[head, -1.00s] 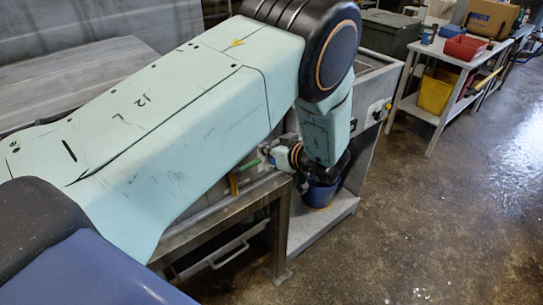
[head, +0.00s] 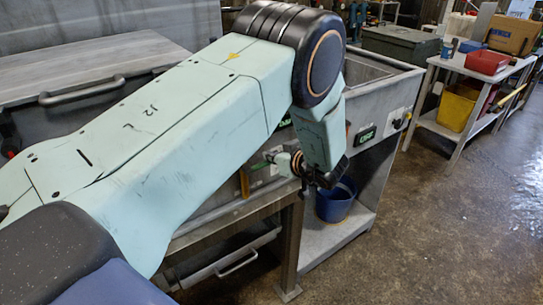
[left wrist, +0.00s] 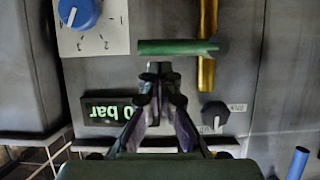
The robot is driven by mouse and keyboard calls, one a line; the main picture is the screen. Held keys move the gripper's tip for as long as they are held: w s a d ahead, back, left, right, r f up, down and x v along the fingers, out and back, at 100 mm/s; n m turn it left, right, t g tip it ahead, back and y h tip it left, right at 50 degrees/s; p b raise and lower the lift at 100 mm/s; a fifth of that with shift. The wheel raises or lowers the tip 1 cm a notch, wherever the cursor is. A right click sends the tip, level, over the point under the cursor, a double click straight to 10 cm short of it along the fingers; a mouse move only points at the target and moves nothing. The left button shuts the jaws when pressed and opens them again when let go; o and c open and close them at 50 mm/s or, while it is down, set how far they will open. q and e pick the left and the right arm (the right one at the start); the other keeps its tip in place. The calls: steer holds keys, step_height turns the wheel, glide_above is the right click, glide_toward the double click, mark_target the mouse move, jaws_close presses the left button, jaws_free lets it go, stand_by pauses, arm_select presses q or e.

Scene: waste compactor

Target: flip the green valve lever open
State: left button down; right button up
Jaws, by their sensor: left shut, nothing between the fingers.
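The green valve lever (left wrist: 178,47) lies level across the top middle of the left wrist view, its right end at an upright brass pipe (left wrist: 207,80). My left gripper (left wrist: 160,70) is shut and empty. Its fingertips appear just below the lever; whether they touch it I cannot tell. In the head view the lever (head: 259,166) is a small green bar beside the brass pipe (head: 244,184), and my left gripper (head: 274,158) is close by, small and partly hidden by my wrist. My right gripper is not in view.
The panel has a blue knob (left wrist: 78,12), a green pressure display (left wrist: 110,110) and a black knob (left wrist: 215,113). A blue bucket (head: 335,204) stands on a low shelf under my wrist. A workbench (head: 450,66) stands back right. The floor at right is clear.

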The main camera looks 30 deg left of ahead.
arm_select(q)
steer(key=shift+a+f, duration=0.1)
steer(key=shift+f, duration=0.05)
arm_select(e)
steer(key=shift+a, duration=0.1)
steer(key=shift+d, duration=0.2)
